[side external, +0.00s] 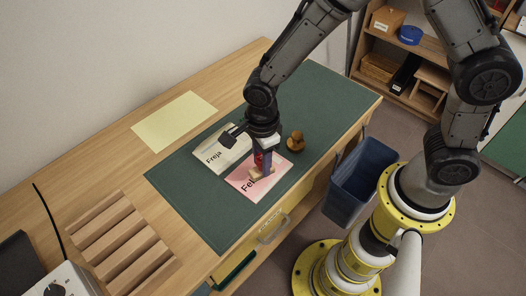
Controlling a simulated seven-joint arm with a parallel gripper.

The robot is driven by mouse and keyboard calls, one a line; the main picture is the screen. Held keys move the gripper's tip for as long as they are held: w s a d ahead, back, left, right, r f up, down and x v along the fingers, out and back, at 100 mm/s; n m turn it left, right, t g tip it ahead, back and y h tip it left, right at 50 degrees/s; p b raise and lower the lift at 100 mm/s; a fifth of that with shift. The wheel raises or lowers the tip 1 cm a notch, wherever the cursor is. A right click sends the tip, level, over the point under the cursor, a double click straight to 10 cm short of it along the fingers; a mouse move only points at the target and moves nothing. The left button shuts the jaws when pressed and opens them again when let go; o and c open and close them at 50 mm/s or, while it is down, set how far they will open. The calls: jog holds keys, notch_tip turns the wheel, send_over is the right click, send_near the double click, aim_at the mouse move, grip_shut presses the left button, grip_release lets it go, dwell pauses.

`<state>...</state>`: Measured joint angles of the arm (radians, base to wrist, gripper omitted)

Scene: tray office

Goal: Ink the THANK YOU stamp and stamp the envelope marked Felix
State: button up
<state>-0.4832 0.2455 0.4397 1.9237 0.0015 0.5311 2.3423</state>
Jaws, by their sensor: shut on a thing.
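My gripper (264,156) is shut on a stamp (262,173) with a red part between the fingers and a pale wooden base. The stamp is over the pink envelope (268,187), whose visible letters read "Fel"; the rest is hidden by the stamp and gripper. I cannot tell whether the base touches the paper. The stamp's own wording and its inked face are not visible. A cream envelope marked Freja (212,157) lies just left of the pink one. I cannot make out an ink pad.
A round brown wooden object (296,142) stands on the green mat (326,98) right of my gripper. A yellow sheet (174,121) lies at the back left. A slotted wooden rack (122,244) is at the front left. A blue bin (361,176) stands beside the desk.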

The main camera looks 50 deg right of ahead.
jog(key=shift+f, duration=2.6)
jog(key=shift+f, duration=0.5)
jog(key=shift+r, duration=0.1)
jog(key=shift+r, duration=3.45)
